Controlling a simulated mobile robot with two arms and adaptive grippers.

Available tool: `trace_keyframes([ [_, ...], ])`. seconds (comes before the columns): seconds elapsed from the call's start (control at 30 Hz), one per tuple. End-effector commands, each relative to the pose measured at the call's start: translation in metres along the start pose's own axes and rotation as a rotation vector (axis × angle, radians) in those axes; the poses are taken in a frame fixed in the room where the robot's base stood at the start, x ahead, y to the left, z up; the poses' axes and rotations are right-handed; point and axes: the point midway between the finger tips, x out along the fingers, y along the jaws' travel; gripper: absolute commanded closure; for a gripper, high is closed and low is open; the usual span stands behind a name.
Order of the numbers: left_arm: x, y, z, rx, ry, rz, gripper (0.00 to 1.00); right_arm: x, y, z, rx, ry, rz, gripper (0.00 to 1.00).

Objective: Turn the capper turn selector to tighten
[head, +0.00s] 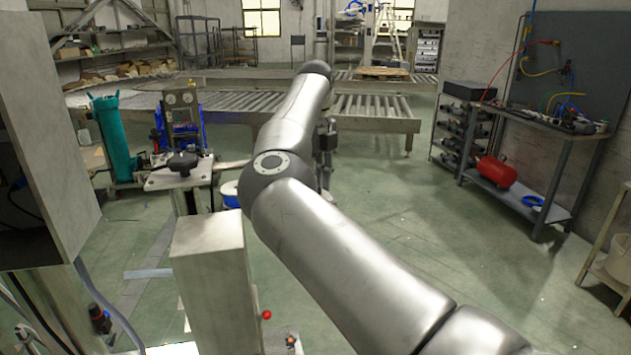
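My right arm comes in from the lower right and reaches up to the middle of the head view. My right gripper (327,138) is a small dark shape beside the far arm link, mostly hidden by it. I cannot tell whether it is open or shut. No turn selector can be made out for sure. A grey machine cabinet (50,130) stands at the left edge, and its front is turned from view. A black knob (183,162) sits on a metal plate left of my arm. My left gripper is not in view.
A pale metal post (208,250) with a red ball knob (267,314) stands close in front, left of my arm. A roller conveyor (375,110) crosses the back. A workbench (540,130) with a red tank (496,171) stands right. The green floor between is clear.

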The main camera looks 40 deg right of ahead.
Motion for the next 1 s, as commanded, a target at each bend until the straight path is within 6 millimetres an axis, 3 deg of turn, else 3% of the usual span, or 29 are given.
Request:
trace_keyframes([
  [0.37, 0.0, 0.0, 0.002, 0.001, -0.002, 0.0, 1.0, -0.004, 0.0, 0.0, 0.002, 0.002, 0.002, 0.69],
  [0.77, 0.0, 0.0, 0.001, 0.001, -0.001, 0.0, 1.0, -0.077, -0.001, 0.0, -0.001, -0.002, 0.001, 0.69],
  [1.0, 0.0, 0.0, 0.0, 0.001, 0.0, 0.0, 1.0, -0.105, -0.001, 0.0, -0.001, 0.001, 0.002, 0.69],
])
